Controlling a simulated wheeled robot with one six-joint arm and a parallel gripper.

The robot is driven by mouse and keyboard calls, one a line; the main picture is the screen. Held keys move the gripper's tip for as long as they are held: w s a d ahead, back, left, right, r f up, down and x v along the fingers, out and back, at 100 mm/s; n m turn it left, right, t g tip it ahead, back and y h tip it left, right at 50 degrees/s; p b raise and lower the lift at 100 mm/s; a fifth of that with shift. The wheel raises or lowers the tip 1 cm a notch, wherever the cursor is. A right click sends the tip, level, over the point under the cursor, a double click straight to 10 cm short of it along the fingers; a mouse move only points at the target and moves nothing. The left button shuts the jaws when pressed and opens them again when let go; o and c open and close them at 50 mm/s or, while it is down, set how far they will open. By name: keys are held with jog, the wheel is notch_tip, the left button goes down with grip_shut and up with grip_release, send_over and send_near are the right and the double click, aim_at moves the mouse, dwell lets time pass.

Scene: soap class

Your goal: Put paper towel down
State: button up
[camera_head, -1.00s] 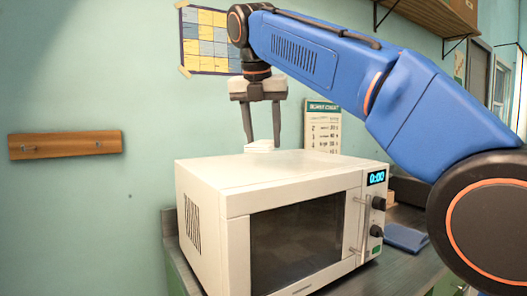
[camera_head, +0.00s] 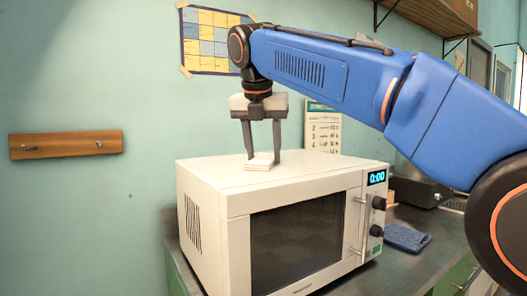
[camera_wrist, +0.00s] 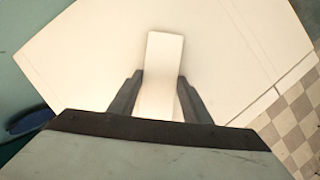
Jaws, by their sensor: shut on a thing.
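The paper towel (camera_head: 259,162) is a small white folded stack at the top of the microwave (camera_head: 225,181). In the wrist view the paper towel (camera_wrist: 163,85) is a pale strip running between the two fingers. My gripper (camera_head: 263,157) is shut on the paper towel and points straight down over the microwave's top. The towel looks at or very near the top surface; I cannot tell whether it touches. In the wrist view my gripper (camera_wrist: 158,85) has a finger on each side of the strip.
The microwave stands on a dark counter (camera_head: 405,262). A calendar sheet (camera_head: 322,130) hangs on the wall behind. The microwave's top around the towel is clear.

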jog(key=o, duration=1)
jog(key=shift+a+f, duration=0.1)
jog(key=shift+f, duration=0.25)
jog(key=shift+c, duration=0.2)
